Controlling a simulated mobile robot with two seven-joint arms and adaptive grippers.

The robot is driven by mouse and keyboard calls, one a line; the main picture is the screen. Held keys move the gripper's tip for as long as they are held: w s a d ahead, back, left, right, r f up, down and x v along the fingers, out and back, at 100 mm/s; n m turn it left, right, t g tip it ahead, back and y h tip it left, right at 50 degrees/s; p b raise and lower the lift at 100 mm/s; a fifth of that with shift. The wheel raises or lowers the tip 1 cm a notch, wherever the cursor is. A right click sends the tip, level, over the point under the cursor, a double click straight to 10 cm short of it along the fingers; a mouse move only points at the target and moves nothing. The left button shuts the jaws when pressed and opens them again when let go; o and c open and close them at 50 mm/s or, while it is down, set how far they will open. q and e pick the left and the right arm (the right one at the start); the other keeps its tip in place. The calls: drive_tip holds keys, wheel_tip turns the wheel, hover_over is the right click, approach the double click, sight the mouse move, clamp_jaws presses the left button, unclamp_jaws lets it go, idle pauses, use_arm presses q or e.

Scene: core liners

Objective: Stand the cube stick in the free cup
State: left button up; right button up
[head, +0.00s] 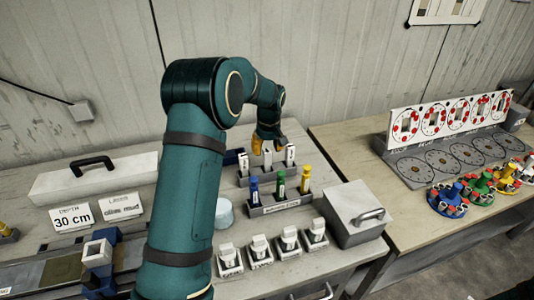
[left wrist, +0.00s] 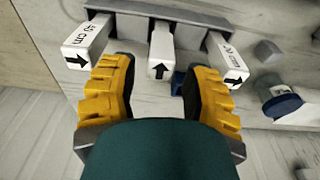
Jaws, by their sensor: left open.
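Three white square sticks with black arrows stand in a grey rack (left wrist: 207,20): the left one (left wrist: 86,42) reads 40 cm, the middle one (left wrist: 161,52) shows only an arrow, the right one (left wrist: 228,62) has a label too small to read. I cannot tell which piece is the cube stick or which cup is free. My left gripper (left wrist: 158,74) is open, its yellow fingers on either side of the middle stick's end; contact is not clear. In the head view it shows above the rear rack (head: 268,140), partly hidden by my arm.
A front rack (head: 281,207) holds blue, green and yellow pieces. Several white blocks in labelled holders (head: 260,249) stand before it. A grey handled box (head: 350,212) is at right, a white handled case (head: 95,178) at left. A blue piece with a white square top (head: 97,253) stands front left.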

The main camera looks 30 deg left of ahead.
use_arm(q)
wheel_tip(320, 180, up, 8)
drive_tip(key=shift+s+d+r+p, duration=0.2)
drive_tip(key=shift+s+d+p, duration=0.15)
drive_tip(key=shift+p, duration=0.1)
idle(0.3)
